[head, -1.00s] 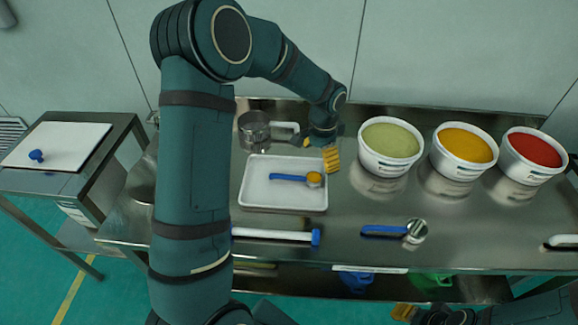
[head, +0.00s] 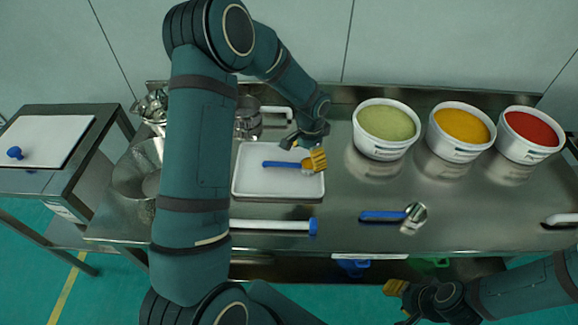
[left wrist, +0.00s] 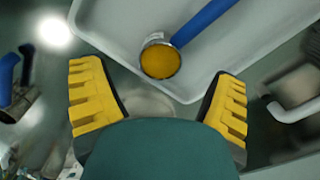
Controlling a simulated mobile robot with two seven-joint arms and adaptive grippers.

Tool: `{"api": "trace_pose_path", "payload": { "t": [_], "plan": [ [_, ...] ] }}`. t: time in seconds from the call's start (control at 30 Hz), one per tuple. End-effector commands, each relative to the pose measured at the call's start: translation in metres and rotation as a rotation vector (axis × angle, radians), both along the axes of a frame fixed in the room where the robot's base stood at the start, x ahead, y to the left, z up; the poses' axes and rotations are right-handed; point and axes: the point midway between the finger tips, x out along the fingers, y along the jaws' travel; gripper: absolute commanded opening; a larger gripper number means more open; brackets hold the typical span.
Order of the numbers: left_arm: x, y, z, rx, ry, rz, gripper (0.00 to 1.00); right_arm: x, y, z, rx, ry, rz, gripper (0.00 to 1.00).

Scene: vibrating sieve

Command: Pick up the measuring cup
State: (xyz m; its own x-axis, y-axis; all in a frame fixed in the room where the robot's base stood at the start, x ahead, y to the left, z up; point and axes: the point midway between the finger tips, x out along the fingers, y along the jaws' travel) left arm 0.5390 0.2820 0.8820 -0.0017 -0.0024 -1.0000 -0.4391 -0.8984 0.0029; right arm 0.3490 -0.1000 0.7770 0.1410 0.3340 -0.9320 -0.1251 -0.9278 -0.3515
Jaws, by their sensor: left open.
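The measuring cup (head: 280,164), a small round cup with a long blue handle, lies in the white tray. In the left wrist view, the cup (left wrist: 160,62) holds yellow powder and lies ahead of and between my fingers. My left gripper (head: 314,160) is open and empty over the right part of the tray, hiding most of the cup in the head view. Its yellow fingers (left wrist: 156,85) stand wide apart, not touching the cup. My right gripper (head: 396,288) is low at the right, in front of the table; its opening is unclear.
The white tray (head: 238,185) lies on the steel table (head: 340,220). A metal mug with a white handle (head: 273,113) stands behind it. Tubs of green (head: 385,148), yellow (head: 458,150) and red (head: 526,146) powder stand right. Another blue-handled scoop (head: 382,216) lies in front.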

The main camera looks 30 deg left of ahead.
Motion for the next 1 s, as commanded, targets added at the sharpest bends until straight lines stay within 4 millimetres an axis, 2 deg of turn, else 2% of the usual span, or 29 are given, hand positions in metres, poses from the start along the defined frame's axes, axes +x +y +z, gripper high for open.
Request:
{"api": "trace_pose_path", "payload": {
  "t": [0.17, 0.4, 0.67, 0.77, 0.8, 0.9, 1.0],
  "plan": [
    [0.001, 0.001, -0.016, 0.000, 0.001, 0.000, 0.88, -0.001, 0.000, -0.003, 0.000, 0.002, 0.002, 0.42],
    [0.002, 0.001, -0.049, 0.000, 0.001, -0.001, 0.88, -0.003, 0.001, -0.009, 0.002, 0.007, 0.005, 0.42],
    [0.003, 0.001, -0.051, 0.000, -0.001, 0.000, 0.88, -0.003, 0.001, -0.009, 0.002, 0.007, 0.006, 0.42],
    [0.003, 0.001, -0.051, 0.000, -0.001, 0.000, 0.55, -0.003, 0.001, -0.009, 0.002, 0.007, 0.006, 0.42],
    [0.003, 0.001, -0.051, 0.000, -0.001, 0.000, 0.41, -0.003, 0.001, -0.009, 0.002, 0.007, 0.006, 0.42],
    [0.003, 0.001, -0.051, 0.000, -0.001, 0.000, 0.11, -0.003, 0.001, -0.009, 0.002, 0.007, 0.006, 0.42],
    [0.003, 0.001, -0.051, 0.000, -0.001, 0.000, 0.11, -0.003, 0.001, -0.009, 0.002, 0.008, 0.005, 0.42]
  ]
}}
